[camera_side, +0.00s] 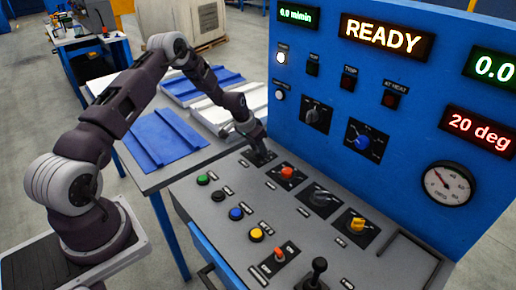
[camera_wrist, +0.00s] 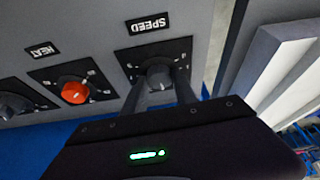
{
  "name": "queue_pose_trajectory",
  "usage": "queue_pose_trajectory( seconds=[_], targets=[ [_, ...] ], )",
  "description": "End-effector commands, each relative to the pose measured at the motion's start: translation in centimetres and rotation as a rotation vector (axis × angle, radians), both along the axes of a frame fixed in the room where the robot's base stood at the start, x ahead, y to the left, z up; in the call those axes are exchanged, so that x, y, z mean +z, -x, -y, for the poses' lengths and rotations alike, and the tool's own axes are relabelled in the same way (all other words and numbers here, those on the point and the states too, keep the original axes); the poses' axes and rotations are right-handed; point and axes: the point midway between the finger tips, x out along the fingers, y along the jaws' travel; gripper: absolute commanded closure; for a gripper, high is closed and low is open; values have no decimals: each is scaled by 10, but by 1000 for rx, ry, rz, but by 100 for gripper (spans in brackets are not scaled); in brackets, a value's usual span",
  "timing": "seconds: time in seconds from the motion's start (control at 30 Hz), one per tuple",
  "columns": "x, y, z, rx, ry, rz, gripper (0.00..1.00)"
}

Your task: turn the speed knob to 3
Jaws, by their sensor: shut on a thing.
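The speed knob (camera_wrist: 158,76) is dark and round, on a black square plate under a SPEED label (camera_wrist: 148,24) in the wrist view. My gripper (camera_wrist: 160,82) has one finger on each side of the knob and is shut on it. In the side view my gripper (camera_side: 260,155) reaches down to the far left corner of the sloped grey console, and it hides most of the knob. The knob's pointer and the scale marks are too small and covered to read a setting.
The orange heat knob (camera_wrist: 75,92) sits beside the speed plate. Another dark knob (camera_side: 320,197) and a yellow knob (camera_side: 357,224) follow along the console (camera_side: 380,268). A black joystick (camera_side: 316,270) stands up at the front. The upright blue panel's display (camera_side: 386,38) reads READY.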

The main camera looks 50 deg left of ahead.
Motion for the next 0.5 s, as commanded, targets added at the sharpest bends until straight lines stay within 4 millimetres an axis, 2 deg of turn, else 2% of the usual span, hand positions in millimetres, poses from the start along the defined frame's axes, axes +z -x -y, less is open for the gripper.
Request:
queue_pose_trajectory(
  seconds=[0.5],
  targets=[
    [1, -1, 2, 292, 0, 1, 100]
  ],
)
